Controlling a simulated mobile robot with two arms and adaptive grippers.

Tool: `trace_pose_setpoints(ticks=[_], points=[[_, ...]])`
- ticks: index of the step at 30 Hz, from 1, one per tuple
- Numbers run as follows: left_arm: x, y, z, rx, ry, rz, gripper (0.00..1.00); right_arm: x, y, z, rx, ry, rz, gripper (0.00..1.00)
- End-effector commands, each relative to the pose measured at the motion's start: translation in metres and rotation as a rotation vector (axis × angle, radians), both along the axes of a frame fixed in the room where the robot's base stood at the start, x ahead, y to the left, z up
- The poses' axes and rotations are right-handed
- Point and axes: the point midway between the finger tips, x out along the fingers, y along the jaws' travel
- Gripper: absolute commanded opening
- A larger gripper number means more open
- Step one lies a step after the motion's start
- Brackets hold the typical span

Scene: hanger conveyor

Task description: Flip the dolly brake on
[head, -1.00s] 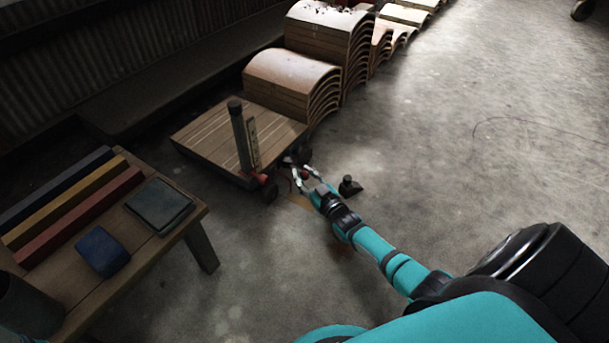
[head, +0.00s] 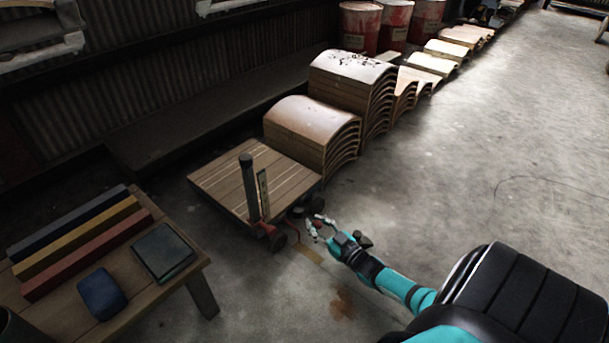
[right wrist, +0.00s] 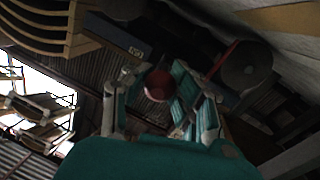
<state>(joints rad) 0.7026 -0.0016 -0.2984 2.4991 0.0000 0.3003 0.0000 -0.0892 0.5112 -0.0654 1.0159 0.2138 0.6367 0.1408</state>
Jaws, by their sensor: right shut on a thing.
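The dolly (head: 215,183) has a slatted wooden deck, a dark upright post (head: 249,187) and red parts by its wheels. It stands on the floor left of centre in the head view. My right gripper (head: 314,227) is low, beside the dolly's near right corner. It is shut on a red ball-shaped knob, seen between the fingers in the right wrist view (right wrist: 159,84). The knob's link to the dolly is too dark to make out. A wheel with a red bracket (right wrist: 243,66) shows at the right of that view. My left gripper is out of view.
A wooden bench (head: 184,283) with coloured bars and blocks stands at the left. Stacks of curved wooden panels (head: 311,130) stand behind the dolly, with red drums (head: 359,27) farther back. A small dark object (head: 363,240) is by my gripper. The floor on the right is clear.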

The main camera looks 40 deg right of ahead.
Motion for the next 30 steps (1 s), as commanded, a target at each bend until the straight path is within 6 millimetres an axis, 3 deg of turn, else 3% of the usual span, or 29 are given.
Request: trace_pose_setpoints(ticks=[5,6,12,23,30], points=[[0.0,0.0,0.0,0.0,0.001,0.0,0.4,-0.003,-0.003,-0.003,-0.003,0.007,-0.005,0.0],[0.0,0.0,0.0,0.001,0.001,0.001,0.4,-0.003,-0.003,-0.003,-0.003,0.008,-0.006,0.26],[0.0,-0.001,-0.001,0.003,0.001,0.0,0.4,-0.002,-0.002,-0.002,-0.002,0.006,-0.003,0.52],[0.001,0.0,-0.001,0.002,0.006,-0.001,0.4,-0.006,0.0,-0.002,-0.001,0.005,-0.002,0.53],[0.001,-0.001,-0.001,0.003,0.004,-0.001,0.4,-0.047,0.0,-0.003,-0.001,0.008,-0.003,0.53]])
